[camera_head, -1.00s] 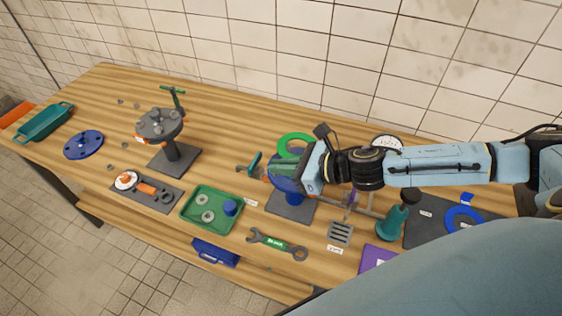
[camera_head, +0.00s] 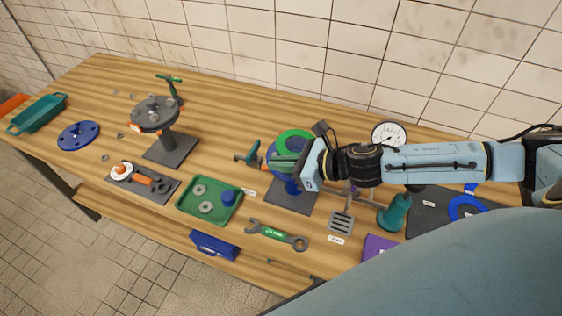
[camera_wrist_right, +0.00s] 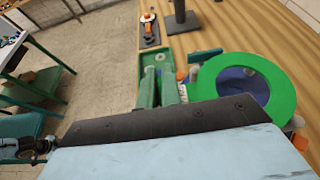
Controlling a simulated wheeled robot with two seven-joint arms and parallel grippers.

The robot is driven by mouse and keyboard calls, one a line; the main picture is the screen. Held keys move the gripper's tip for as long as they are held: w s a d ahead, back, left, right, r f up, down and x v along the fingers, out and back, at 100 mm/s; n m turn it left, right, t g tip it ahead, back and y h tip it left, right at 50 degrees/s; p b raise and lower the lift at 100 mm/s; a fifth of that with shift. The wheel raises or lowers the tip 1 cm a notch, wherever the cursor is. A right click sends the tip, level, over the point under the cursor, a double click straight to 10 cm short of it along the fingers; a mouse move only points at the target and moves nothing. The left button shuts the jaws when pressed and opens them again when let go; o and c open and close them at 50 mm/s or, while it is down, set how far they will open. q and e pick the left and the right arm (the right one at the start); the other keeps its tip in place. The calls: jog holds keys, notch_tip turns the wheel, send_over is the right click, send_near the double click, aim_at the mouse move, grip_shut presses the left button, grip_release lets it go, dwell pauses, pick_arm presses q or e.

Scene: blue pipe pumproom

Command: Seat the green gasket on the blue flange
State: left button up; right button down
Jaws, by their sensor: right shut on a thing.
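The green gasket (camera_head: 295,135) is a flat ring at my right gripper, over the blue flange (camera_head: 271,162). The flange stands on a post with a dark base plate. My right gripper (camera_head: 283,161) is shut on the gasket; its fingers and wrist hide part of gasket and flange. In the right wrist view the gasket (camera_wrist_right: 283,85) lies right of the fingers (camera_wrist_right: 165,88), with the flange's blue face (camera_wrist_right: 241,83) and a grey stud inside the ring. I cannot tell whether gasket and flange touch. My left gripper is out of view.
A grey flange stand (camera_head: 155,115) with a green handle is at left. A green tray (camera_head: 208,201), a wrench (camera_head: 278,234) and a slotted plate (camera_head: 341,222) lie in front. A gauge (camera_head: 389,134) stands behind my arm; a teal bottle-like object (camera_head: 393,213) stands right.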

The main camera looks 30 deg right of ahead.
aim_at(282, 174)
jog(key=shift+f+b, duration=1.55)
jog(key=shift+f, duration=0.3)
jog(key=shift+s, duration=0.1)
jog(key=c, duration=1.5)
grip_release()
jog(key=shift+d, duration=0.1)
